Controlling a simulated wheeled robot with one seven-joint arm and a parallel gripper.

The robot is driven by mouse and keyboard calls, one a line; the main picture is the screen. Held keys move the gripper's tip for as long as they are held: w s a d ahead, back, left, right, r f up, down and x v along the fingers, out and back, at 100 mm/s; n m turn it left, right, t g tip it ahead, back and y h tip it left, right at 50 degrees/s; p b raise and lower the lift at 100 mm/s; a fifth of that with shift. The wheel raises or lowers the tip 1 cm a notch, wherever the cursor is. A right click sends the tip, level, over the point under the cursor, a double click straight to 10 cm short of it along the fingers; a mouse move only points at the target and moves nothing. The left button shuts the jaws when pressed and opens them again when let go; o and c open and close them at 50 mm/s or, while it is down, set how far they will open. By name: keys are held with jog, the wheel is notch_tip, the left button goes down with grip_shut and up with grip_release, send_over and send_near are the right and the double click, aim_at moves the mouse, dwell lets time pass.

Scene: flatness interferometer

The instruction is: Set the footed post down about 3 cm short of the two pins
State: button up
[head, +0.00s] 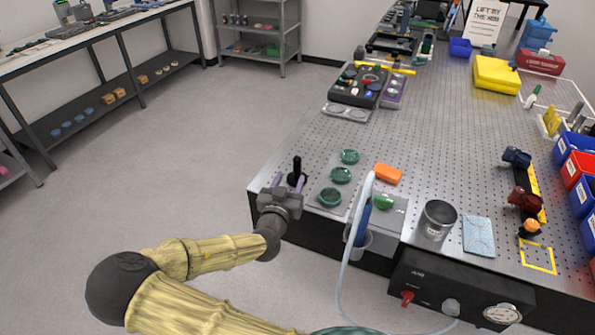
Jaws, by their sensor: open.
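A slim black upright post (297,167) with a wider base stands at the near left corner of the perforated metal table (300,145). It looks like the footed post. My gripper (289,183) is at this corner, its purple fingers apart on either side of the post's lower part as seen from here. I cannot tell whether a finger touches it. The gripper body hides part of the table edge and possibly the post's foot. I cannot make out the two pins.
Three green dishes (341,175) on a grey plate stand just right of my gripper. Clear table surface lies beyond the post.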

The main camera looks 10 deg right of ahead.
aim_at(297, 169)
jog(key=shift+x, duration=1.1)
jog(key=x, duration=0.1)
jog(key=p+x, duration=0.1)
jog(key=x, duration=0.3)
jog(key=shift+d+f+p, duration=0.2)
jog(key=shift+f+p, duration=0.2)
grip_shut()
